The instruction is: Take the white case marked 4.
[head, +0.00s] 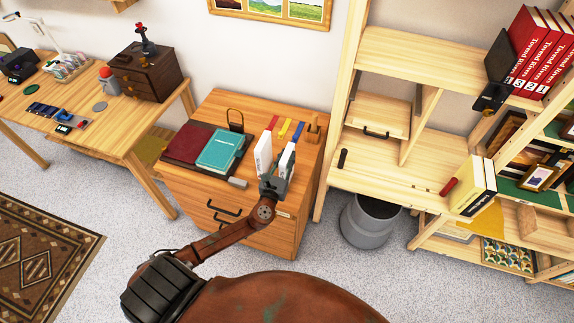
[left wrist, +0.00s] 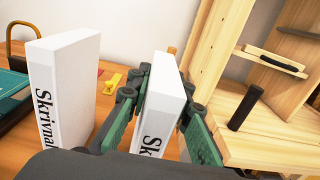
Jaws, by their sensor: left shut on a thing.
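Two white cases stand upright on the wooden drawer cabinet (head: 195,182). The left white case (head: 263,155) stands free, with dark "Skrivna…" lettering on its spine in the left wrist view (left wrist: 62,90). My left gripper (head: 274,184) is shut on the right white case (head: 287,160), with its green-padded fingers on both sides of it in the left wrist view (left wrist: 166,105). Only the start of the same lettering shows on the held case, and its lower part is hidden. I cannot read a number on either case. My right gripper is not in view.
A teal book (head: 220,150) and a dark red one (head: 189,143) lie left of the cases. A yellow piece (head: 285,130) lies behind them. A wooden shelf (head: 395,165) stands close on the right, with a grey bin (head: 369,222) below.

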